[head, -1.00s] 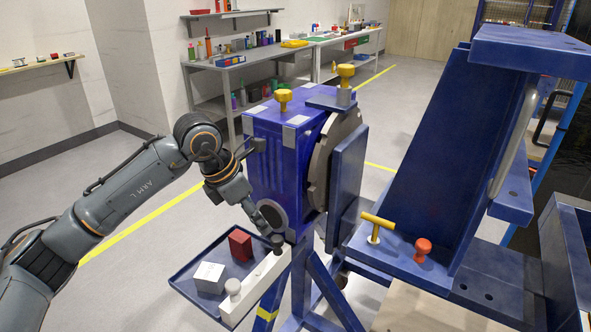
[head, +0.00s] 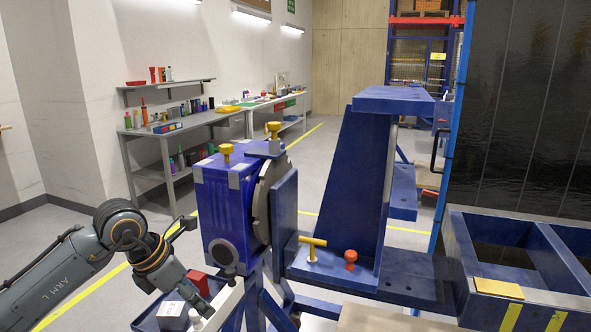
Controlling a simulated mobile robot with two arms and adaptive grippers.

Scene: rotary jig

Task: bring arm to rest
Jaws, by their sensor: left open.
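My left arm comes in from the lower left in the head view. Its gripper (head: 199,303) is open, low over the small blue tray (head: 146,322), near the white bar; whether it touches anything there I cannot tell. The rotary jig's blue housing (head: 221,208) stands just beyond, with yellow knobs on top and a round grey disc (head: 262,205) on its right face. The tray carries a red block (head: 198,283), a white box (head: 172,312) and the white bar (head: 226,299). My right gripper is not in view.
Right of the jig, a large blue bracket (head: 352,190) bears a yellow T-handle (head: 312,243) and a red knob (head: 350,257). A blue frame (head: 540,262) stands at the far right. Workbenches line the wall. Open floor lies left of the jig.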

